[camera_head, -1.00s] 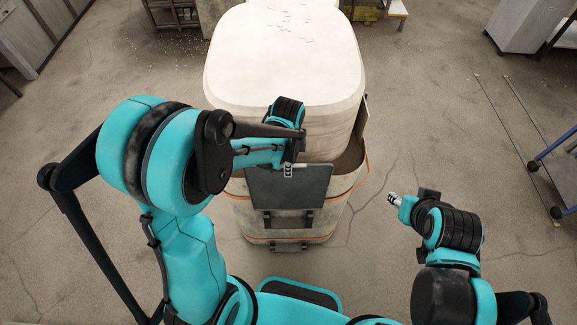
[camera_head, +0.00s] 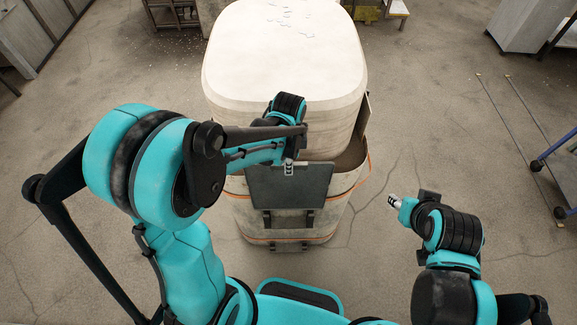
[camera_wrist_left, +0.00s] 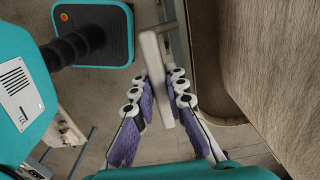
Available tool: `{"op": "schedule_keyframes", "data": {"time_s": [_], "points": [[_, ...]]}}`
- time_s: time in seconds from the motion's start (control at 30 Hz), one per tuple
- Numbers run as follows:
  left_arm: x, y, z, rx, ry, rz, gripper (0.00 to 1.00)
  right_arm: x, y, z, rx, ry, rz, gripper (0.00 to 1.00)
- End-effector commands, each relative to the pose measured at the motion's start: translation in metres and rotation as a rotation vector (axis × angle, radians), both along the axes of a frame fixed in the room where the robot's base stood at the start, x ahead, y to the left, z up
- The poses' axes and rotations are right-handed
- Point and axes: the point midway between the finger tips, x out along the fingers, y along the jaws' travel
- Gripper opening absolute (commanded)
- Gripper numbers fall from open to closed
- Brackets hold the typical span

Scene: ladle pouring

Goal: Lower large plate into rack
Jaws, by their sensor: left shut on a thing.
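The large plate (camera_head: 305,190) is a dark, flat, four-sided panel in front of the big pale vessel in the head view. My left gripper (camera_head: 289,168) is shut on its upper edge. In the left wrist view the plate (camera_wrist_left: 151,60) shows edge-on as a pale, tilted bar between the purple-padded fingers of my left gripper (camera_wrist_left: 160,90). Dark brackets (camera_head: 307,219) show just below the plate on the vessel's front; I cannot tell whether they are the rack or whether the plate touches them. My right gripper (camera_head: 393,200) is apart, to the right; its opening is too small to read.
The big pale vessel (camera_head: 285,60) with a rounded top fills the middle, close behind the plate. Cracked concrete floor (camera_head: 420,110) lies clear to its right. A blue wheeled frame (camera_head: 555,150) stands at the far right edge, a grey cabinet (camera_head: 520,25) at the upper right.

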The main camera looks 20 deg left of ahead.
Motion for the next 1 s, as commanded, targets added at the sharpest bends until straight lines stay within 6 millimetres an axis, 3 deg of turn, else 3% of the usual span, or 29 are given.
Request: {"op": "schedule_keyframes", "data": {"time_s": [1.0], "points": [[0.001, 0.000, -0.055, 0.000, 0.000, 0.000, 0.00, 0.000, 0.000, -0.045, 0.000, 0.000, 0.000, 0.40]]}}
